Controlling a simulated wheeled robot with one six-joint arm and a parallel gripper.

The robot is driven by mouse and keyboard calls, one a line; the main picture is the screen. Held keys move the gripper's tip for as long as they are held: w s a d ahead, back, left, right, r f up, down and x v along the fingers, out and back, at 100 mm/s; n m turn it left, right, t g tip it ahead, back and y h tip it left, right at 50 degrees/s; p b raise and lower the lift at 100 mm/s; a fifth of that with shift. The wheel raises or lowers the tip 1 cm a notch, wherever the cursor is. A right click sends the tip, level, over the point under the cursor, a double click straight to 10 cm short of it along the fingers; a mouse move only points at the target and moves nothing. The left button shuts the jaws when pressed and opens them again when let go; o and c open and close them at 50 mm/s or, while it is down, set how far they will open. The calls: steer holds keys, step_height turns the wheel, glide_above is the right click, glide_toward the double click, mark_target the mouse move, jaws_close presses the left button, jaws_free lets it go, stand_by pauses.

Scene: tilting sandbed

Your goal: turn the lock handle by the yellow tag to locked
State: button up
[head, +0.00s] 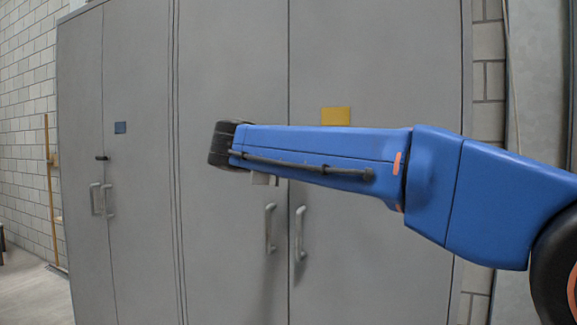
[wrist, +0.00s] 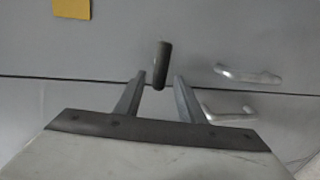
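The yellow tag (head: 335,116) is on the right door of the near grey cabinet, just above my arm; it also shows at the top left of the wrist view (wrist: 72,9). The dark lock handle (wrist: 162,62) appears in the wrist view as a short bar lying across the door seam, at right angles to it. My arm hides it in the head view. My gripper (wrist: 160,77) is open, its two fingers apart on either side of the handle's lower end in the picture. I cannot tell whether the fingertips reach around the handle or stop short of it.
Two pale pull handles (head: 270,228) (head: 300,233) flank the seam below my gripper. A farther cabinet at left has a blue tag (head: 120,128) and its own black lock handle (head: 102,157). A brick wall (head: 25,120) stands at far left.

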steer(key=v, duration=1.7)
steer(key=shift+s, duration=0.15)
steer(key=shift+a, duration=0.1)
steer(key=s+d+f+m+g, duration=0.1)
steer(key=d+f+m+g, duration=0.1)
steer(key=d+f, duration=0.65)
steer(key=s+d+f+m+g, duration=0.1)
steer(key=d+f+g, duration=0.35)
steer(key=d, duration=0.75)
steer(key=d+f+m+g, duration=0.1)
steer(key=d+f+m, duration=0.1)
steer(key=d+f, duration=0.7)
steer(key=s+d+f+m+g+y, duration=0.1)
steer(key=s+d+f+m, duration=0.3)
steer(key=s+f, duration=0.6)
steer(key=s+d+f+m+g+y, duration=0.1)
steer(key=s+d+f+m+y, duration=0.3)
steer(key=s+d+f, duration=0.3)
steer(key=s+f+m, duration=0.1)
steer(key=s+f, duration=0.3)
steer(key=f, duration=0.3)
steer(key=shift+s+d+f, duration=0.15)
steer(key=shift+f, duration=0.15)
steer(key=shift+g, duration=0.25)
